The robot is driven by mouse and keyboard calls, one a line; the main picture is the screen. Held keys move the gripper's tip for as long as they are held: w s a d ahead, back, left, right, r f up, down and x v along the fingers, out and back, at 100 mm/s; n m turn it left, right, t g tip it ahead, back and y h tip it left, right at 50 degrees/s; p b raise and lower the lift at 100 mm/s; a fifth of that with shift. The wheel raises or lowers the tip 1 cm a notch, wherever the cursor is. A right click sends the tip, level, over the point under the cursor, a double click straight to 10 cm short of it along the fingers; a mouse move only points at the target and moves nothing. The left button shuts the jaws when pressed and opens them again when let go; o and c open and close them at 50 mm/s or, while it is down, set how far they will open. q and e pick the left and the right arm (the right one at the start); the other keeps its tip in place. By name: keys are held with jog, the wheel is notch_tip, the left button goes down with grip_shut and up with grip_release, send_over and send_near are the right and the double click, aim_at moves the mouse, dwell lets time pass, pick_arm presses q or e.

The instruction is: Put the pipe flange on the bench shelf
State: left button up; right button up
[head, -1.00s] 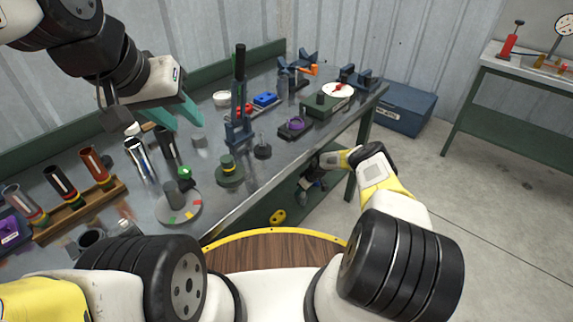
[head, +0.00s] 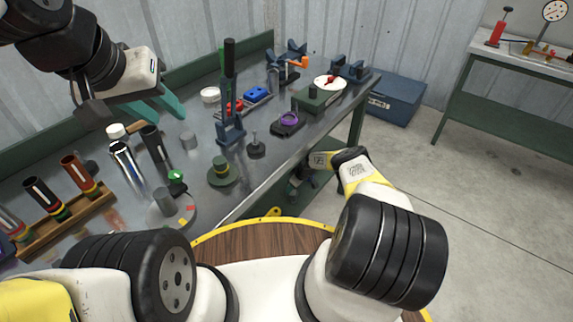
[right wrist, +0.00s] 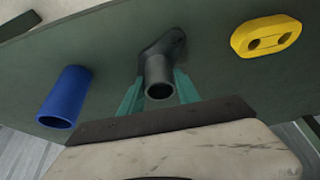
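The pipe flange (right wrist: 158,78), a dark grey tube on a flat flange plate, shows in the right wrist view against the green bench shelf (right wrist: 100,45). My right gripper (right wrist: 160,84) has its teal fingers on both sides of the tube and looks shut on it. Whether the flange plate rests fully on the shelf is hard to tell. In the head view my right gripper (head: 298,186) is low beside the bench, at shelf height, mostly hidden by its arm and the bench. My left gripper (head: 166,108) is open and empty above the bench top.
On the shelf, a blue tube (right wrist: 66,97) lies left of the flange and a yellow two-hole hanger (right wrist: 266,36) right of it. The bench top (head: 255,180) holds tubes in a wooden rack (head: 70,218), a green stepped piece (head: 222,172) and several tools. A blue chest (head: 396,102) stands beyond.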

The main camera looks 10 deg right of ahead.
aim_at(296, 195)
jog(key=shift+o, duration=1.3)
jog(key=shift+d+r, duration=0.1)
jog(key=shift+r, duration=0.45)
jog(key=v, duration=0.4)
jog(key=shift+s+d+r, duration=0.1)
jog(key=shift+s+r, duration=0.1)
jog(key=shift+r, duration=0.1)
jog(key=s+d, duration=0.8)
jog(key=shift+s+d+f, duration=0.15)
jog(key=shift+s+f, duration=0.05)
jog(key=shift+s, duration=0.05)
